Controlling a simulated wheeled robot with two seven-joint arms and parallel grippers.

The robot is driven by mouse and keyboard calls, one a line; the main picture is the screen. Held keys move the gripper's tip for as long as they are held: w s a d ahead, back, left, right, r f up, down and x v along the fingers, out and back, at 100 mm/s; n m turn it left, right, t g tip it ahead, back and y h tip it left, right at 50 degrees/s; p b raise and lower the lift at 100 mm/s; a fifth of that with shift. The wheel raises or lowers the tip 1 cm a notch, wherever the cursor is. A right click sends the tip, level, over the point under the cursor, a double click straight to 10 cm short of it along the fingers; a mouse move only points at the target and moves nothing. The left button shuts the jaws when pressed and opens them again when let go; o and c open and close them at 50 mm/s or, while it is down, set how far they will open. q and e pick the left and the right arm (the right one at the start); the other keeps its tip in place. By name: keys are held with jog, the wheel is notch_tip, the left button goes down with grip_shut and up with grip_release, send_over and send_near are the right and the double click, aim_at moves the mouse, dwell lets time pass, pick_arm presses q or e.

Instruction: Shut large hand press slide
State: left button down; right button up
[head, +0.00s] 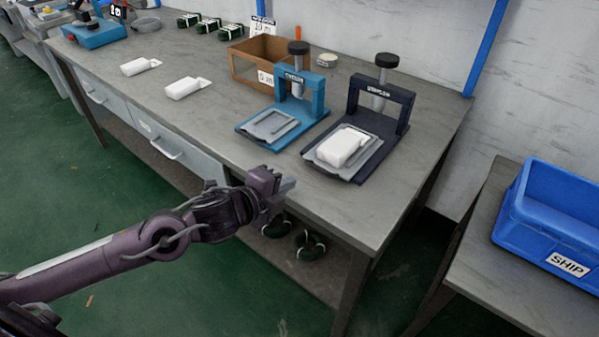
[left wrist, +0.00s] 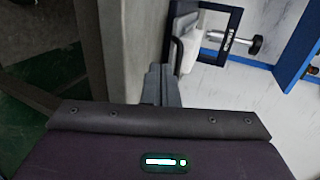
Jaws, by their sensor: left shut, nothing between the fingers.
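The large hand press (head: 384,95) is the dark navy one at the right of the bench, with a black knob on top of its frame. Its grey slide (head: 318,155) sits out in front of the frame, with a white block (head: 343,146) on it. The press also shows at the top of the left wrist view (left wrist: 232,32), with part of the white block (left wrist: 190,50) beside it. My left gripper (head: 287,186) is shut and empty, at the bench's front edge, in front of and apart from the slide. It also shows in the left wrist view (left wrist: 160,85). My right gripper is not in view.
A smaller blue press (head: 300,92) stands just left of the large one. A cardboard box (head: 243,69) and white pieces (head: 184,88) are farther left on the bench (head: 215,125). A blue SHIP crate (head: 535,228) stands on a table at right.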

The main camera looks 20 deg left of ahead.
pick_arm(q)
jog(key=w, duration=0.1)
jog(key=w+d, duration=0.1)
jog(key=w, duration=0.1)
jog(key=shift+w+d+r, duration=0.15)
jog(key=shift+w, duration=0.05)
jog(key=shift+w+d+p, duration=0.2)
jog(key=shift+w+p, duration=0.1)
jog(key=shift+w, duration=0.3)
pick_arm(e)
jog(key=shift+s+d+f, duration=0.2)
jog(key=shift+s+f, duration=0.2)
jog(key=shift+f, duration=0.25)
